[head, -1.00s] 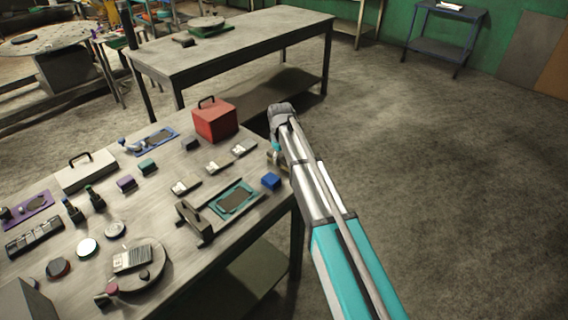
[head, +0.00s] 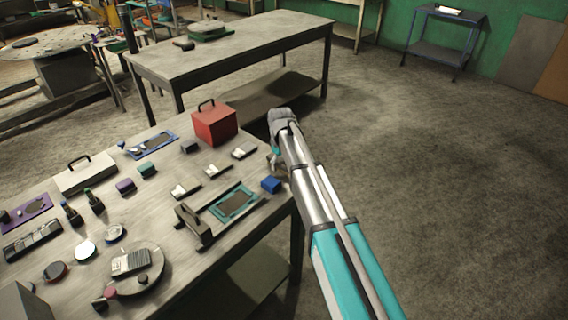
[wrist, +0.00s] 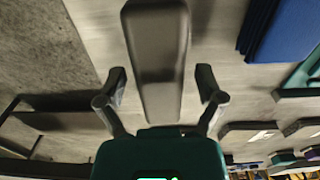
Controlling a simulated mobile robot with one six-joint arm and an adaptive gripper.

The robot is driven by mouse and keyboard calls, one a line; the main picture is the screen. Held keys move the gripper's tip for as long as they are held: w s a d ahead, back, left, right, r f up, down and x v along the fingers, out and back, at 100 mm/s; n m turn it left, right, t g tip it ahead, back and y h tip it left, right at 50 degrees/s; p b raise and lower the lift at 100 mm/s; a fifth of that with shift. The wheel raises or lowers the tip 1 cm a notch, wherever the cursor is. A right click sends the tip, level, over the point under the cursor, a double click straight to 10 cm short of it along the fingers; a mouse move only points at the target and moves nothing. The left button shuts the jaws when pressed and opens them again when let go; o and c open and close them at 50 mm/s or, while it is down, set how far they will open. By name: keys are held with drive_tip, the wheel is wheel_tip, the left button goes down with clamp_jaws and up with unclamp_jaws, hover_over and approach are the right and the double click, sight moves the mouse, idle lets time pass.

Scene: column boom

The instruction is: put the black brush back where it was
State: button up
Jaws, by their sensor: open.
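In the wrist view, a long dark grey piece with a rounded end, which looks like the black brush (wrist: 157,65), lies between my fingers. My gripper (wrist: 160,84) is open, with a finger on each side and a visible gap to the piece. I cannot tell whether the piece rests on the table. In the head view, my gripper (head: 275,162) is small and partly behind my arm, at the right edge of the near table (head: 165,240). The brush cannot be made out in that view.
A blue block (head: 271,185) sits close to my gripper, beside a teal tray (head: 234,203). A dark bracket-like holder (head: 194,226), several white-topped pieces and a red box (head: 214,124) stand nearby. The floor (head: 440,200) to the right is clear.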

sight(281, 160)
drive_tip(key=shift+r, duration=0.15)
wheel_tip(281, 160, up, 12)
drive_tip(key=p, duration=1.2)
idle(0.9)
drive_tip(key=s+d+m, duration=1)
drive_tip(key=s+d, duration=1.4)
drive_tip(key=s, duration=0.2)
drive_tip(key=shift+d, duration=0.15)
